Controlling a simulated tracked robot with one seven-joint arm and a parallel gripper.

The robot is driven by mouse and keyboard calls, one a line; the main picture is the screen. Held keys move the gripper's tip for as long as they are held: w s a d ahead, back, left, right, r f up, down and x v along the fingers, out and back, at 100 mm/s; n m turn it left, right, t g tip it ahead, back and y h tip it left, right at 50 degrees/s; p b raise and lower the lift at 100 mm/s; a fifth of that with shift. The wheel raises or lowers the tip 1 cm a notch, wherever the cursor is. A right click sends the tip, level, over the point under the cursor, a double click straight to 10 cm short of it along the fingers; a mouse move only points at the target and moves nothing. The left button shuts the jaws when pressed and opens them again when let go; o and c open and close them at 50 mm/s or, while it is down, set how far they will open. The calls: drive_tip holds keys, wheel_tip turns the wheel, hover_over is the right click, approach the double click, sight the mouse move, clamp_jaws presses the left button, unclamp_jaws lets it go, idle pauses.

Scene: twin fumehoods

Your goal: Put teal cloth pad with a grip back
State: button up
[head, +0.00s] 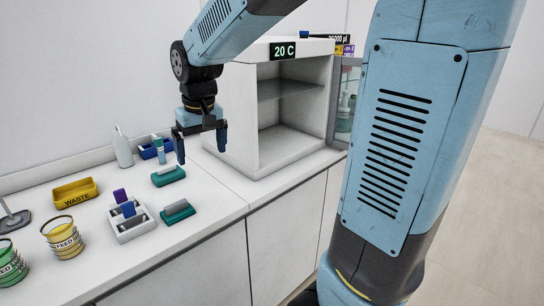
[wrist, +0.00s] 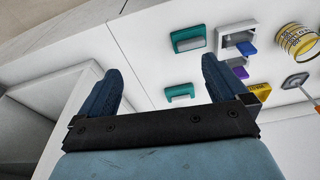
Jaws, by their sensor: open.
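Two teal pieces lie on the white bench. The front one (head: 179,216) is a teal base with a grey block on top; it shows in the wrist view (wrist: 178,33). My gripper (head: 201,155) is open and empty above the bench, pointing down, to the right of the rear teal piece. In the wrist view its fingers (wrist: 158,80) stand wide apart with nothing between them.
A white cabinet (head: 250,110) marked 20 C stands open close to my gripper's right. A grey rack (head: 130,232) holds blue and purple pieces.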

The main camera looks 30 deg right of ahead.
drive_tip(key=s+d+r+m+t, duration=0.1)
drive_tip(key=s+d+r, duration=0.1)
drive_tip(key=s+d, duration=0.3)
drive_tip(key=s+d+r+m+t, duration=0.1)
drive_tip(key=s+d, duration=0.4)
drive_tip(key=s, duration=0.8)
drive_tip(key=shift+r+t, duration=0.35)
drive_tip(key=shift+t, duration=0.45)
